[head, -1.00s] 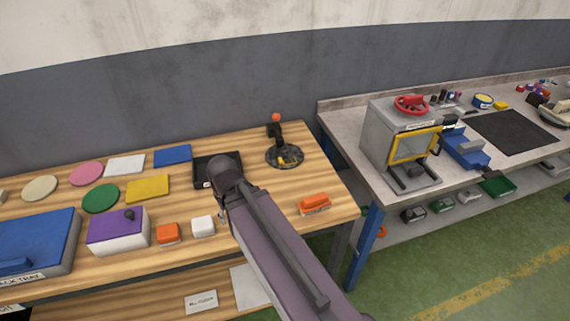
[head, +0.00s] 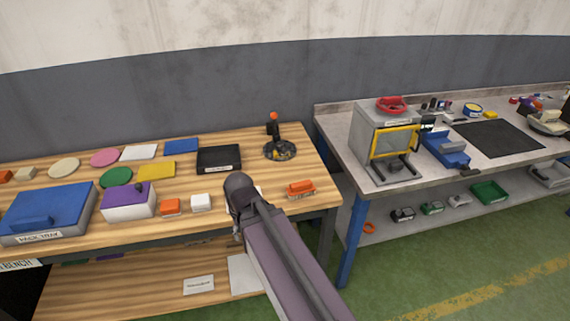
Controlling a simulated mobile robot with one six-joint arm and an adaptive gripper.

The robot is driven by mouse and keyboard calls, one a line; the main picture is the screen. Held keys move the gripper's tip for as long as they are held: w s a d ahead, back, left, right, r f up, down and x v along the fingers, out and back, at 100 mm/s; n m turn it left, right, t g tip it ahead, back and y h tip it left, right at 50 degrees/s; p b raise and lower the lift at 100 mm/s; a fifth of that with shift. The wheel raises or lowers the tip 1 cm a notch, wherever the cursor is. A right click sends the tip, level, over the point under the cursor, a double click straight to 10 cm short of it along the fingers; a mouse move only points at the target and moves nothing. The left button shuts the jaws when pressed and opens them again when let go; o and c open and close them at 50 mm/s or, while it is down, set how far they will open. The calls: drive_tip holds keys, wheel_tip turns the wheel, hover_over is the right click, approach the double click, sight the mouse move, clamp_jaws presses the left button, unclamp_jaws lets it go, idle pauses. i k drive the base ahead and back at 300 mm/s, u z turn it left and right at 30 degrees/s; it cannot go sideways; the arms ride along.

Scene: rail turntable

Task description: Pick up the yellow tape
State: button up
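A small round roll with yellow on it and a blue middle (head: 473,109) lies at the back of the grey bench on the right, and it looks like the yellow tape. A small yellow block (head: 491,115) lies just right of it. My arm reaches up from the bottom of the head view over the front of the wooden bench, far left of the roll. My gripper is not clearly visible; the arm hides what is beyond its bend.
The grey bench (head: 346,145) carries a grey machine with a red wheel (head: 391,104), a blue vise-like tool (head: 445,150) and a black mat (head: 498,138). The wooden bench (head: 290,160) holds a blue pack tray (head: 48,208), a black tray (head: 219,158) and coloured pieces. Green floor lies open in front.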

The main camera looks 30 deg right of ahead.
sight(276, 155)
drive_tip(key=z, duration=0.2)
drive_tip(key=k, duration=0.35)
drive_tip(key=u, duration=0.9)
drive_tip(key=i, duration=1.15)
drive_tip(key=z, duration=0.7)
